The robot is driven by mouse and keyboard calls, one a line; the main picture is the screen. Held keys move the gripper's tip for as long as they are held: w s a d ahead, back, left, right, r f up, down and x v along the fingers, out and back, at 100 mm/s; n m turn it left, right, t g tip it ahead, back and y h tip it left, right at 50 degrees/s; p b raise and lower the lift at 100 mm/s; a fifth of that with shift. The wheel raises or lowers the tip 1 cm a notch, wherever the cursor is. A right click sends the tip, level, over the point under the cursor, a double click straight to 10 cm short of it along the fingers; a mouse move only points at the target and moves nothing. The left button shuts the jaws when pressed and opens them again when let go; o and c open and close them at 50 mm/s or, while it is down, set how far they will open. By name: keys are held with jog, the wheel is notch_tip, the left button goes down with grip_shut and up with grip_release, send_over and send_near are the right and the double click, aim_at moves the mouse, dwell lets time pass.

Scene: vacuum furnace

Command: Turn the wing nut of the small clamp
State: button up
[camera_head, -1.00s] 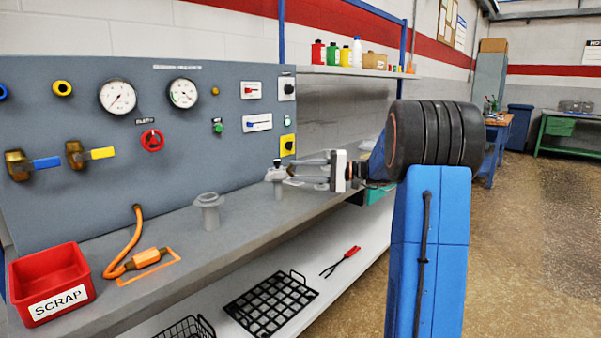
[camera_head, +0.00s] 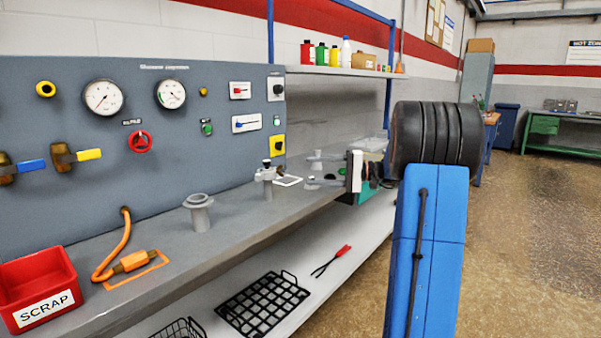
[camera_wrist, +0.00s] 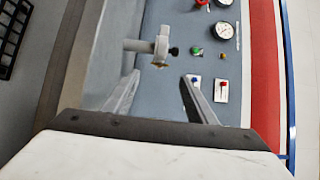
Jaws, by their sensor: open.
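The small clamp (camera_head: 266,175) is a grey fitting on a short post standing on the grey bench, with a small dark knob-like part (camera_head: 267,162) on top that may be the wing nut. My gripper (camera_head: 309,171) is open and empty to the right of the clamp, with a clear gap between them. In the wrist view, the clamp (camera_wrist: 161,46) and its dark part (camera_wrist: 173,51) lie just beyond and between the tips of my spread fingers (camera_wrist: 158,77). The wing's exact shape is too small to tell.
A grey flanged stub (camera_head: 199,214) stands on the bench left of the clamp. The gauge panel (camera_head: 60,215) rises behind. An orange hose (camera_head: 121,240) and a red scrap bin (camera_head: 42,310) are further left. A wire basket (camera_head: 265,305) lies on the lower shelf.

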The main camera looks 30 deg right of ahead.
jog(key=v, duration=0.9)
jog(key=s+a+f+n+g+h, duration=0.1)
jog(key=s+a+f+g+h, duration=0.15)
jog(key=a, duration=0.65)
jog(key=s+a+f+g+h, duration=0.15)
jog(key=s+a, duration=0.25)
jog(key=a, duration=0.5)
jog(key=s+a+f+n+g+h, duration=0.1)
jog(key=s+a+f+g, duration=0.25)
jog(key=a, duration=0.45)
jog(key=s+a+f+n+h, duration=0.1)
jog(key=s+f+h, duration=0.2)
jog(key=s, duration=0.4)
jog(key=s+a+f+n+t+h, duration=0.1)
jog(key=s+a+f+n+h, duration=0.1)
jog(key=s+f, duration=0.3)
jog(key=s+a+f+n+t+h, duration=0.1)
jog(key=s+a+f+n+h, duration=0.1)
jog(key=s, duration=0.8)
jog(key=shift+f+h, duration=0.9)
jog(key=shift+h, duration=0.4)
